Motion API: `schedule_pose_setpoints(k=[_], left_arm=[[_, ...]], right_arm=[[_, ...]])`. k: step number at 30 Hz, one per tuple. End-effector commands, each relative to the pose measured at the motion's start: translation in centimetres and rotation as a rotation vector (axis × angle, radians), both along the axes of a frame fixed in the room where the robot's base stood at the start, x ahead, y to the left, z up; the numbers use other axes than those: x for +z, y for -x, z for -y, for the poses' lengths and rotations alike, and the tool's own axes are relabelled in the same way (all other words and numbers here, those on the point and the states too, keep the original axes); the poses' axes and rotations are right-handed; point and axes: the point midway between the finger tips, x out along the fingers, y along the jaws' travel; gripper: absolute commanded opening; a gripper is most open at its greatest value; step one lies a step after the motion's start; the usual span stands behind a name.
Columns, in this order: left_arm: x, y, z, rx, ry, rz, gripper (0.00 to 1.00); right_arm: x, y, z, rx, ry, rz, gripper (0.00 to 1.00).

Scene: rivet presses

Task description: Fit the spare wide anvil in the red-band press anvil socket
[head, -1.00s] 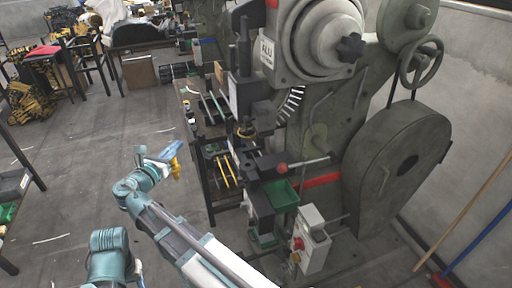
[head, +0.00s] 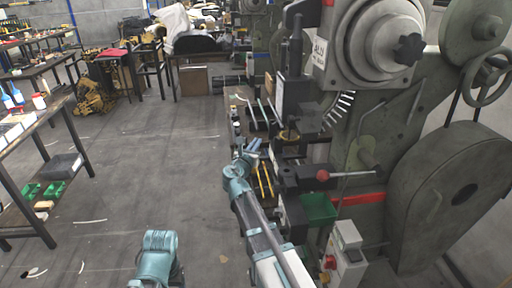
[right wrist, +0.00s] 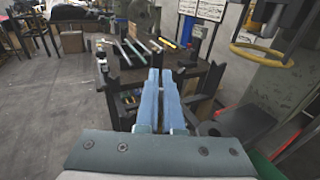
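The red-band press (head: 372,152) is the large grey-green machine on the right, with a red band (head: 362,198) low on its body. I cannot clearly make out the anvil socket or the spare wide anvil. My right gripper (head: 255,146) is beside the bench left of the press. In the right wrist view its blue fingers (right wrist: 159,72) are close together, with nothing visible between them. My left gripper is out of view.
A dark bench (right wrist: 192,72) with rods and small holders lies ahead of my right gripper. Open floor lies left; a shelf table (head: 62,100) stands far left.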

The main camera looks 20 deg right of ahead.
Motion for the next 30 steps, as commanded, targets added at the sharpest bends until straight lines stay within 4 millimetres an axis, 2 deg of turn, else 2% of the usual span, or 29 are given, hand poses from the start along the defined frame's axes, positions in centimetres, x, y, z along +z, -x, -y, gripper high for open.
schedule_pose_setpoints(k=[8,30], left_arm=[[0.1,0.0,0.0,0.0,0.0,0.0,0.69],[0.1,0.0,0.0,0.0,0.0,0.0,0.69]], right_arm=[[0.1,0.1,0.1,-0.001,0.0,0.0,0.0],[0.1,1.1,4.1,-0.002,0.001,-0.001,0.0]])
